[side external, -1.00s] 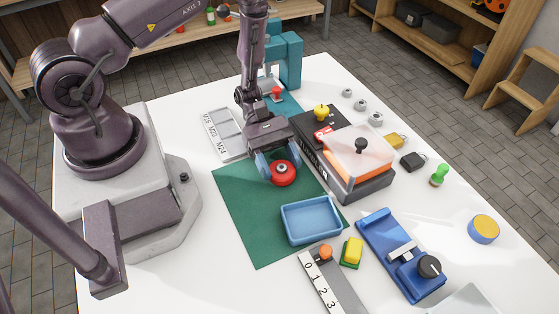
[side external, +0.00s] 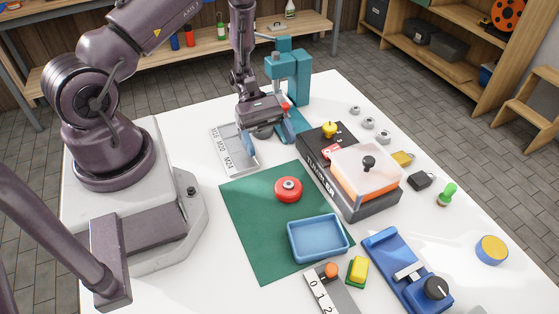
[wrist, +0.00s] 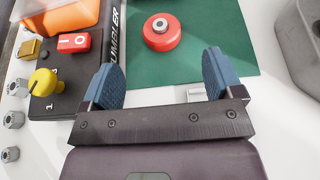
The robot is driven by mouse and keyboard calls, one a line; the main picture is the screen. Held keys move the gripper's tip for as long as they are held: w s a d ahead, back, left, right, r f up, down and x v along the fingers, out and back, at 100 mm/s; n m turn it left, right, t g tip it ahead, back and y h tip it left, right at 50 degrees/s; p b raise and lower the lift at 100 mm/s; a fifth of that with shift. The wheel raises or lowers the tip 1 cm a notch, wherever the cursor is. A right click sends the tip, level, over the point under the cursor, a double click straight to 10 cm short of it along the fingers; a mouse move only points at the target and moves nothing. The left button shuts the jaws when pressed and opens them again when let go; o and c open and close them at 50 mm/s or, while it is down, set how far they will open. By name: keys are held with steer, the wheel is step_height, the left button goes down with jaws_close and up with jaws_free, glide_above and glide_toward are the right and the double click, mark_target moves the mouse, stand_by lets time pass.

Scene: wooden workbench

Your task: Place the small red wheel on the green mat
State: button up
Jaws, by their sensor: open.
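The small red wheel (side external: 288,189) lies flat on the green mat (side external: 245,205), near the mat's upper right edge and behind the blue tray. In the wrist view the red wheel (wrist: 161,32) with its pale hub rests on the mat (wrist: 215,30), beyond my fingertips. My gripper (side external: 268,150) is open and empty, with blue fingers apart, above the bench beyond the mat's far edge. In the wrist view my gripper (wrist: 163,75) has nothing between its fingers. The wheel and the gripper are apart.
A blue tray (side external: 318,258) sits on the mat's near right part. The black tumbler box (side external: 352,203) with an orange and clear top stands right of the mat. A grey labelled tray (side external: 233,150) and a teal press (side external: 290,75) stand near my gripper.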

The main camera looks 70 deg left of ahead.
steer(key=shift+v, duration=1.35)
steer(key=s+d+r+m+g+y, duration=0.1)
steer(key=d+r+m+y, duration=0.3)
steer(key=r, duration=0.5)
steer(key=d+r+m+g+y, duration=0.1)
steer(key=r+m+y, duration=0.1)
steer(key=r+m, duration=0.5)
steer(key=s+d+r+m+t+y, duration=0.2)
steer(key=s+r+m+t+y, duration=0.5)
steer(key=r, duration=0.6)
steer(key=shift+s+t, duration=0.3)
steer(key=shift+s, duration=0.15)
